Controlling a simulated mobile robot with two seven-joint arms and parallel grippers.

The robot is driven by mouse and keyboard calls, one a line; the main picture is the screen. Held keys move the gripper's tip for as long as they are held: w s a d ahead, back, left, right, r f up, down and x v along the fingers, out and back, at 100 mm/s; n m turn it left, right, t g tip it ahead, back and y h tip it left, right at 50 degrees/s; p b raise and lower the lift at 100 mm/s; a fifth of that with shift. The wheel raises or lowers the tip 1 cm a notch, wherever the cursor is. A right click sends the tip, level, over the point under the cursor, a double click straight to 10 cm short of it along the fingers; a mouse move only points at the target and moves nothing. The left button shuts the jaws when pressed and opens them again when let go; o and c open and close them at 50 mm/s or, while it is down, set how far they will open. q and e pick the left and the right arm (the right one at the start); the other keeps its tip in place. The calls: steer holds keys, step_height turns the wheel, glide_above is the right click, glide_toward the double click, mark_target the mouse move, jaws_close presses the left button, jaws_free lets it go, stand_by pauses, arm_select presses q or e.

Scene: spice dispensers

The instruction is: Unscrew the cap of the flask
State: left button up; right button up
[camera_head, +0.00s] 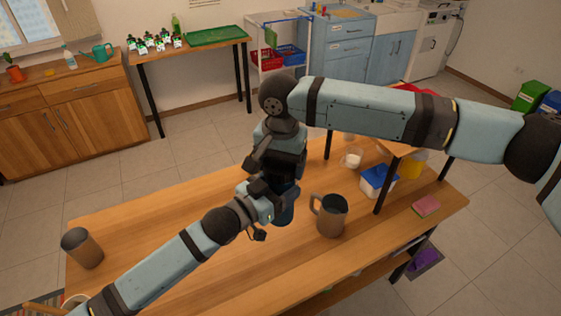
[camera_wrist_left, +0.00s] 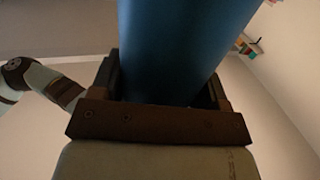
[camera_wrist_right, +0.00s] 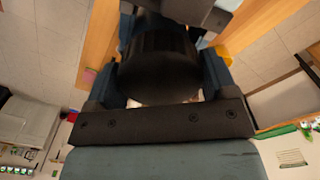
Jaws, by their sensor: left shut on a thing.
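The flask (camera_head: 284,211) is dark blue with a black cap and is held upright above the table. My left gripper (camera_head: 262,203) is shut on the blue body, which fills the space between its fingers in the left wrist view (camera_wrist_left: 180,50). My right gripper (camera_head: 277,158) is above the flask, coming down from the top. In the right wrist view the black cap (camera_wrist_right: 160,65) lies between the fingers of my right gripper. Whether those fingers press on the cap or stand just clear of it, I cannot tell. The cap is partly hidden by the gripper in the head view.
A brown mug (camera_head: 331,215) stands on the wooden table (camera_head: 180,215) right of the flask. A brown cup (camera_head: 82,248) is at the left end. A blue-lidded container (camera_head: 377,181) and a pink sponge (camera_head: 426,205) are at the right. The left middle of the table is clear.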

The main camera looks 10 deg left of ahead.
steer(key=c, duration=0.5)
steer(key=n, duration=0.3)
steer(key=o, duration=1)
steer(key=shift+r, duration=0.15)
